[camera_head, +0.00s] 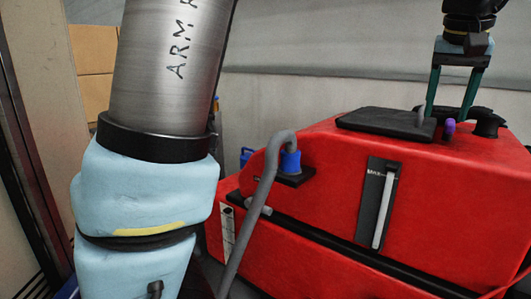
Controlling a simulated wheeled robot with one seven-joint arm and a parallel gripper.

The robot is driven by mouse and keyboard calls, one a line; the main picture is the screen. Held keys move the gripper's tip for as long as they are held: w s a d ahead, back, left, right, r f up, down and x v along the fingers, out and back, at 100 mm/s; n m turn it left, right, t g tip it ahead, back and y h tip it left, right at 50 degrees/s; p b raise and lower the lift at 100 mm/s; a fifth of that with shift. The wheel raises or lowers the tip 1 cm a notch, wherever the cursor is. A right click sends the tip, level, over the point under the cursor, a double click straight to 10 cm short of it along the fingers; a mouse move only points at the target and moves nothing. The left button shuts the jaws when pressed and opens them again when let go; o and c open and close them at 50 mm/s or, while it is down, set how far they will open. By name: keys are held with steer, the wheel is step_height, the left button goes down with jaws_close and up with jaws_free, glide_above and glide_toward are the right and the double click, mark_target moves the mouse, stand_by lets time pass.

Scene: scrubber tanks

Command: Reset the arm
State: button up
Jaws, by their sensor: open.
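My gripper (451,100) is at the upper right, pointing down with its two green fingers apart. It is open, and nothing shows between the fingers. The fingertips are at or just above the top of the red scrubber tank (320,185), near its black lid (388,124). A small purple piece (449,128) shows near the fingertips; I cannot tell whether they touch it. My arm's metal tube and light-blue joint covers fill the left of the view. The links between these and my gripper are out of view.
A grey hose (263,195) bends down from a blue fitting (290,162) on the tank. A level gauge (377,205) is on the tank's front. Cardboard boxes (94,50) stand behind my arm at the left. A plain grey wall (320,90) is behind the tank.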

steer(key=w+a+f+n, duration=0.1)
steer(key=w+a+f, duration=0.2)
steer(key=a+f, duration=0.3)
steer(key=w+a+f+n+g+y, duration=0.1)
steer(key=w+a+f, duration=0.3)
steer(key=a, duration=0.5)
steer(key=w+a+f+n, duration=0.1)
steer(key=w+a+f, duration=0.2)
steer(key=a+f, duration=0.3)
steer(key=s+a+f+n, duration=0.1)
steer(key=s+a+f, duration=0.1)
steer(key=a, duration=0.5)
steer(key=s+a+f+n, duration=0.1)
steer(key=s+a+f, duration=0.1)
steer(key=a+f, duration=0.2)
steer(key=s+a+f+y, duration=0.1)
steer(key=s+a+f, duration=0.2)
steer(key=a, duration=0.6)
steer(key=shift+a+f+n+g, duration=0.35)
steer(key=shift+f+n+g, duration=0.05)
